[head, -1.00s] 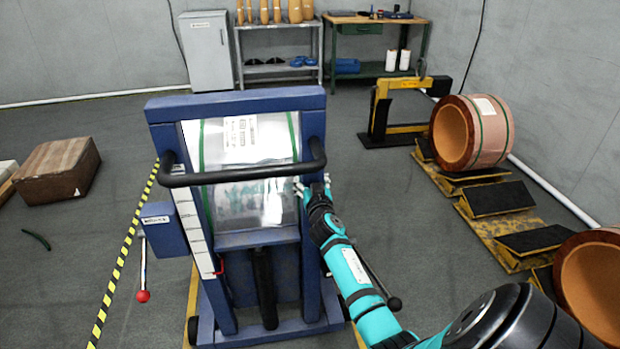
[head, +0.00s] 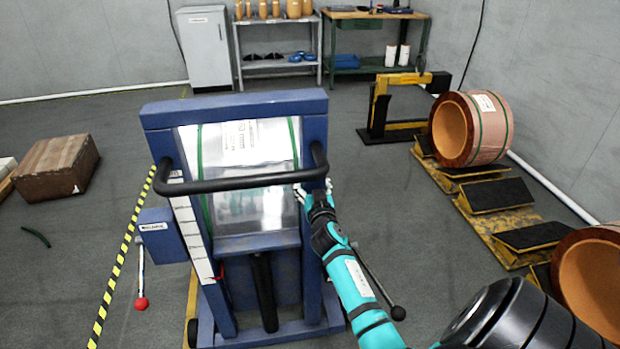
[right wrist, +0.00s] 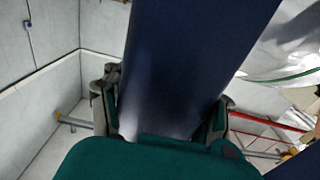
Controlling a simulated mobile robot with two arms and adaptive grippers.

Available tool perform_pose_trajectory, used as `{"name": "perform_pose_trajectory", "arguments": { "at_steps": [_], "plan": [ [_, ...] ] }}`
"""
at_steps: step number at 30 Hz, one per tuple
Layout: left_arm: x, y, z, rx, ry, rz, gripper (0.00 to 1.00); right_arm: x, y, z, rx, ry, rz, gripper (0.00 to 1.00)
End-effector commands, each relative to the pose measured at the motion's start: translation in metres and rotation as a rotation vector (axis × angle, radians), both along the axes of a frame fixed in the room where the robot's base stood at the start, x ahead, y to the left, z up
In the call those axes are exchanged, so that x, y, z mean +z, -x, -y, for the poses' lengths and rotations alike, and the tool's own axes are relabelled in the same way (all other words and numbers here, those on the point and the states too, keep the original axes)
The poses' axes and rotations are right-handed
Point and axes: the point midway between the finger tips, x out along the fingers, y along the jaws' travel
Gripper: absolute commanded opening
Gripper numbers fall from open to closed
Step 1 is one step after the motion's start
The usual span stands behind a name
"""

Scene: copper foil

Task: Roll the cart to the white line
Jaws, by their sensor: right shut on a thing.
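The cart (head: 322,120) is a blue upright frame on a low base, with a black push handle (head: 235,184) across its front. It carries a shiny wrapped roll (head: 250,200) with green straps. My right gripper (head: 315,192) is at the frame's right upright, just below the handle's right end. In the right wrist view the fingers (right wrist: 165,110) are shut on a broad blue beam of the cart (right wrist: 190,60). My left gripper is out of view. I cannot make out a white line on the open floor.
A yellow-black striped line (head: 121,255) runs along the cart's left. A brown crate (head: 55,168) lies at left. Copper rolls (head: 490,130) rest on yellow cradles (head: 500,225) at right. A yellow stand (head: 377,105) is behind right. Floor behind the cart is clear.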

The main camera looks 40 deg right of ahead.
Motion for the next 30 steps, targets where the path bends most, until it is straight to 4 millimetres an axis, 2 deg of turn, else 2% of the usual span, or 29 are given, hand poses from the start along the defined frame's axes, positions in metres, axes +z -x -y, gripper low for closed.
{"name": "perform_pose_trajectory", "arguments": {
  "at_steps": [1,30],
  "plan": [
    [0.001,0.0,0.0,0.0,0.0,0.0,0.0,-0.01,0.004,-0.006,0.003,-0.014,-0.015,0.0],
    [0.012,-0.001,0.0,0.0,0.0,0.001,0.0,-0.006,0.045,-0.029,0.001,-0.011,-0.008,0.0]
  ]
}}
